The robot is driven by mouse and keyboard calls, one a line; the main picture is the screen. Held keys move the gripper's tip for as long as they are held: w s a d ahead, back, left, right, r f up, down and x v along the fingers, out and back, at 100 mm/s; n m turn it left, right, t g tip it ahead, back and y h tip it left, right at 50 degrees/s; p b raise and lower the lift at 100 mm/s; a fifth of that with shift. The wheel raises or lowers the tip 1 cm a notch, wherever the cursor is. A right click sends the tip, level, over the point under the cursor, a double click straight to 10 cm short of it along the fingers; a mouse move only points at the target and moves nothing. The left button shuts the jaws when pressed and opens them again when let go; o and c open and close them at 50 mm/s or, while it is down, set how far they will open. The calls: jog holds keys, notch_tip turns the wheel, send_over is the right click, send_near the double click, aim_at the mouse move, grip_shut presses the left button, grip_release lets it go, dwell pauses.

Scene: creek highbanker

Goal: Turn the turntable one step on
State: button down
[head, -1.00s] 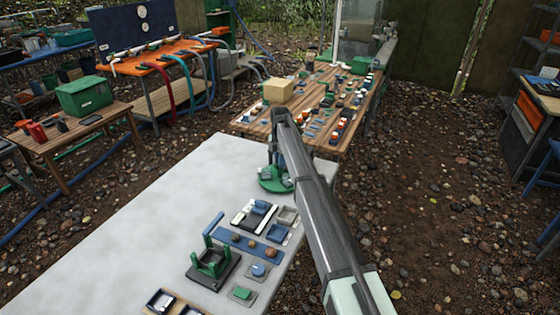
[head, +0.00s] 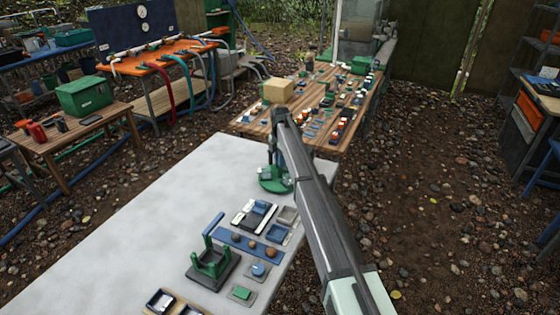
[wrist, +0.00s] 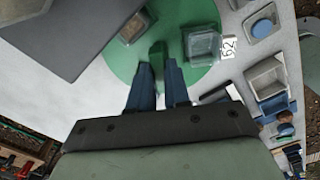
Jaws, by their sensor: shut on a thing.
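The turntable (wrist: 178,18) is a round green disc near the far right end of the pale table. It also shows in the head view (head: 268,186), partly hidden by my arm. My gripper (wrist: 160,80) points down at the disc's edge, with its blue fingers shut on a green upright post (wrist: 158,52) of the turntable. In the head view my gripper (head: 276,160) is mostly hidden behind my arm link. A clear box (wrist: 203,46) stands on the disc to the right of the post. Another small box with something brown inside (wrist: 134,28) stands on it to the left.
A white label (wrist: 228,48) marked with a number lies beside the disc. Several small trays and a green cradle (head: 212,262) stand along the table's right side. The left part of the pale table (head: 130,240) is clear. A cluttered wooden table (head: 250,122) stands behind.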

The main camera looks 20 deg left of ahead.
jog(key=n, duration=0.6)
dwell(0.3)
jog(key=c, duration=1.2)
grip_release()
jog(key=shift+o, duration=0.2)
jog(key=shift+r, duration=0.1)
jog(key=shift+r, duration=3.4)
